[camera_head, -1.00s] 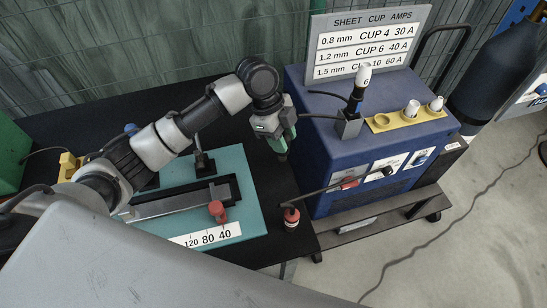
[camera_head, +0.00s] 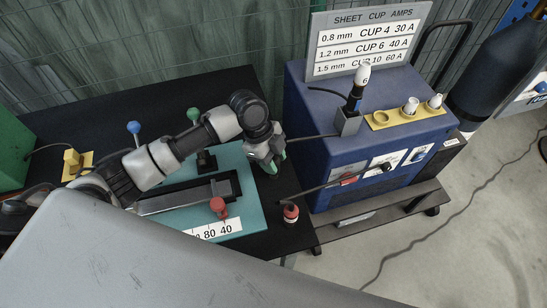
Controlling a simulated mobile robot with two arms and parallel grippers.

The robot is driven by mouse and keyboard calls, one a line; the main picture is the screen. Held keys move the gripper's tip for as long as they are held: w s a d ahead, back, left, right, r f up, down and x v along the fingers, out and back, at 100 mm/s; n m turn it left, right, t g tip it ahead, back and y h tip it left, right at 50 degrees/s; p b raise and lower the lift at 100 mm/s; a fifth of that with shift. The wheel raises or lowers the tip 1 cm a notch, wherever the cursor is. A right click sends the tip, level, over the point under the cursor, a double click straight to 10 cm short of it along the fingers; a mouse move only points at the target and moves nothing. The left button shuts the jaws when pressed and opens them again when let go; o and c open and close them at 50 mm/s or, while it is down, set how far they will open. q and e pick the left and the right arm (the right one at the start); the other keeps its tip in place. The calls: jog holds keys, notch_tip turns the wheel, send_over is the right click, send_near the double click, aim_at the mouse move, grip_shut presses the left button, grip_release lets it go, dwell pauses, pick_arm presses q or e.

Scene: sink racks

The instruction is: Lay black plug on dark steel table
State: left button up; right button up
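My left gripper (camera_head: 272,166) points down low over the dark table (camera_head: 225,88), beside the right edge of the teal plate. Its green fingertips show, but the gap between them is too small and partly hidden to tell if they hold anything. I cannot make out a separate black plug for certain. A thin dark cable runs from near a red-and-black fitting (camera_head: 290,213) at the table's right edge to the front of the blue machine (camera_head: 320,112), where a red connector (camera_head: 347,178) and dark sockets show. My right gripper is not in view.
A teal plate (camera_head: 248,215) with a slotted bar and red knob (camera_head: 217,204) lies on the table. A torch (camera_head: 357,88) stands in a holder on the machine beside a yellow cup rack (camera_head: 408,117). My large grey body part fills the front.

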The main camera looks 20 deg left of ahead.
pick_arm(q)
jog(key=o, duration=0.4)
jog(key=b+v, duration=0.1)
jog(key=v, duration=1.1)
jog(key=shift+d+r, duration=0.1)
jog(key=shift+r, duration=0.05)
